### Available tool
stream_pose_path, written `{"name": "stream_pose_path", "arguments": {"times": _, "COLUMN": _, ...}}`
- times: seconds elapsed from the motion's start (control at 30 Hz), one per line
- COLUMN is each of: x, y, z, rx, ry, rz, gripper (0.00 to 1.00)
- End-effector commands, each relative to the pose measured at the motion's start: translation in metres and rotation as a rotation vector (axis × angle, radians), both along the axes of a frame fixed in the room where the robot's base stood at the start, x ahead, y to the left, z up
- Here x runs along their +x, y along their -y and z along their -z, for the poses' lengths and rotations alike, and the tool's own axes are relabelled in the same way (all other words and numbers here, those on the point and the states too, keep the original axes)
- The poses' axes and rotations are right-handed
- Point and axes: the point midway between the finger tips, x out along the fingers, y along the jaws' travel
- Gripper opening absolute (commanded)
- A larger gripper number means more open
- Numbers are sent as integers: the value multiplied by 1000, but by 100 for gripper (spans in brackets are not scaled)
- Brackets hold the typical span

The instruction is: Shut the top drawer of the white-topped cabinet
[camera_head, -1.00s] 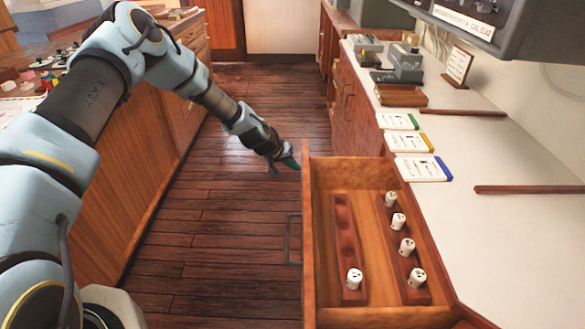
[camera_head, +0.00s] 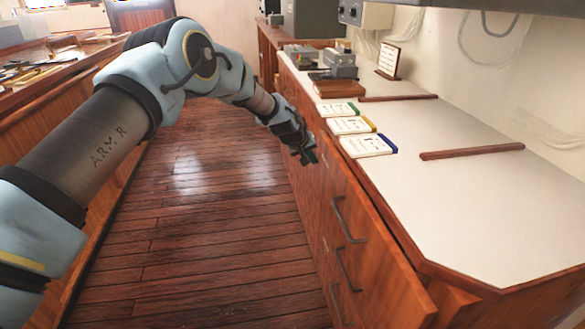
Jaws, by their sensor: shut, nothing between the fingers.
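The white-topped cabinet (camera_head: 455,200) runs along the right side. The drawer's inside is not visible. A thin dark line shows between front and counter, and I cannot tell whether the front is fully flush. My gripper (camera_head: 307,158) is shut and empty. It points down beside the cabinet face, beyond the far end of the handle. I cannot tell whether it touches the wood.
Lower drawers with dark handles (camera_head: 347,270) sit below. On the counter lie several cards (camera_head: 367,146), wooden strips (camera_head: 472,151) and grey devices (camera_head: 340,63). A wooden console (camera_head: 50,130) stands at left. The plank floor (camera_head: 215,220) between is clear.

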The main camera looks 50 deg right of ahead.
Motion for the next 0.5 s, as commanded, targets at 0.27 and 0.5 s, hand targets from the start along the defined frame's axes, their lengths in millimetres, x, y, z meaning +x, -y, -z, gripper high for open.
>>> {"name": "stream_pose_path", "arguments": {"times": 0.27, "x": -20, "y": 24, "z": 2, "rx": 1, "ry": -1, "rz": 0, "gripper": 0}}
{"name": "stream_pose_path", "arguments": {"times": 0.5, "x": -25, "y": 30, "z": 0, "rx": -2, "ry": -1, "rz": 0, "gripper": 0}}
